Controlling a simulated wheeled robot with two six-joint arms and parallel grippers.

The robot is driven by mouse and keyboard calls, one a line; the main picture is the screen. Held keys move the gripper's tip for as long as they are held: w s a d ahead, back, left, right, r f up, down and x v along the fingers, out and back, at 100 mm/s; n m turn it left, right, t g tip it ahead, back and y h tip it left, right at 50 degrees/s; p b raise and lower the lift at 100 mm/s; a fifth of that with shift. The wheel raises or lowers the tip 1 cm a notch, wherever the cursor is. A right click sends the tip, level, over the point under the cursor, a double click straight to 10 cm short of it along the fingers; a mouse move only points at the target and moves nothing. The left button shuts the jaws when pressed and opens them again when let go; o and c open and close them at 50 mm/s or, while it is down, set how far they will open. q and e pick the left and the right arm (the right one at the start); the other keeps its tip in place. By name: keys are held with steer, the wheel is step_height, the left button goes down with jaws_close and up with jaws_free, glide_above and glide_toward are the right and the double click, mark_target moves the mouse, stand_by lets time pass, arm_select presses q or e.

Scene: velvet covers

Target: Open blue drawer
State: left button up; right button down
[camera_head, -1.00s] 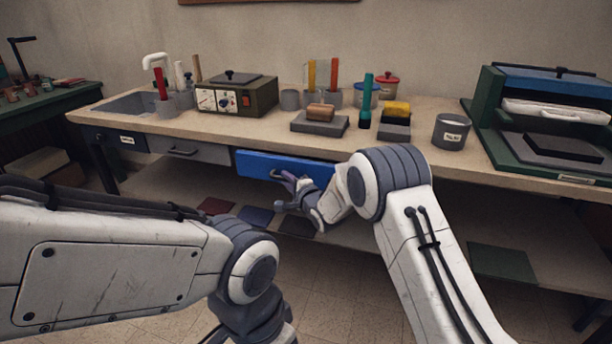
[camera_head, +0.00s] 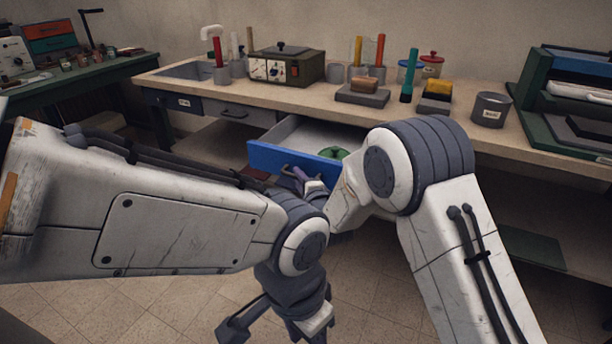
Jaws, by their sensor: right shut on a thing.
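The blue drawer (camera_head: 265,156) is pulled out from under the workbench, and its grey inside shows. A green round thing (camera_head: 333,153) lies in it, partly hidden by the drawer front. My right gripper (camera_head: 292,172) is at the drawer front, shut on the drawer's handle; my arms partly hide the grip and the right part of the drawer. My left gripper (camera_head: 277,330) hangs low over the floor at the bottom of the view, its fingers spread apart and empty.
The workbench (camera_head: 300,107) holds a control box (camera_head: 287,68), pots of tools and a press (camera_head: 575,95) at right. A grey closed drawer (camera_head: 240,114) is left of the blue one. A green table (camera_head: 85,78) stands at far left. Tiled floor is clear in front.

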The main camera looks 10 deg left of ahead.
steer(key=shift+s+a, duration=0.3)
steer(key=shift+s, duration=0.1)
steer(key=c, duration=0.8)
jaws_free()
steer(key=shift+w+d, duration=0.1)
steer(key=shift+d, duration=0.05)
steer(key=shift+c, duration=0.2)
steer(key=shift+d, duration=0.1)
steer(key=shift+d, duration=0.1)
steer(key=v, duration=1)
steer(key=shift+p, duration=0.3)
